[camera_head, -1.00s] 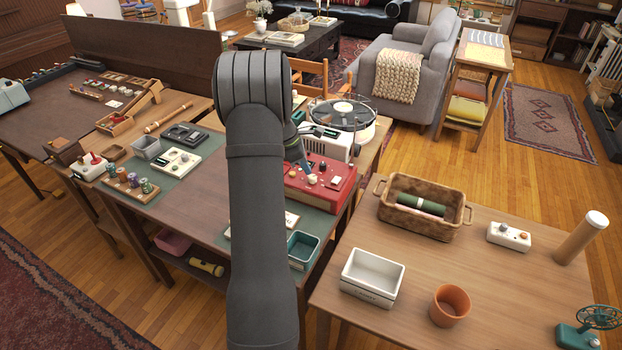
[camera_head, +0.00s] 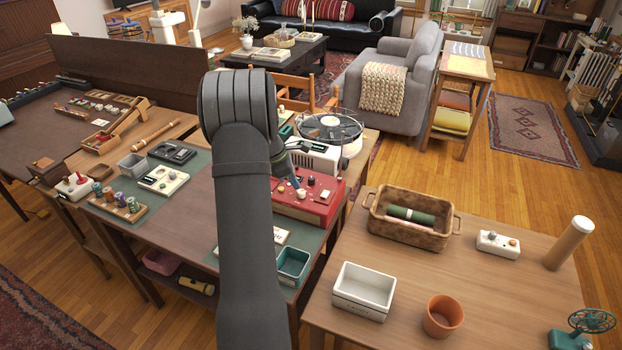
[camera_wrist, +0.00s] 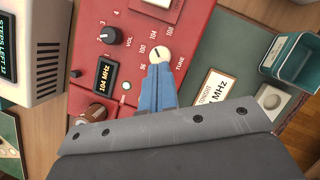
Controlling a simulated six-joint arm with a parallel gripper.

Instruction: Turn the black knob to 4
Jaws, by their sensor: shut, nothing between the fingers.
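The black knob (camera_wrist: 112,36) stands on the red radio panel (camera_wrist: 195,22) in the wrist view, beside the print VOL and small numbers including 3 and 4. Its exact pointing is too small to tell. My gripper (camera_wrist: 158,68) is shut and empty. Its blue fingertips are at the cream TUNE knob (camera_wrist: 160,54), apart from the black knob; whether they touch the cream knob I cannot tell. The panel display (camera_wrist: 106,77) reads 104 MHz. In the head view the red radio (camera_head: 318,210) shows beyond my arm, with my gripper (camera_head: 298,187) over it.
A brown knob (camera_wrist: 96,112) is on the same panel. A white device (camera_wrist: 30,45) with a STEPS LEFT display stands beside the radio. A MHz card (camera_wrist: 214,92) and a teal bin (camera_wrist: 290,55) are on the other side. The right table (camera_head: 400,270) holds a basket and boxes.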

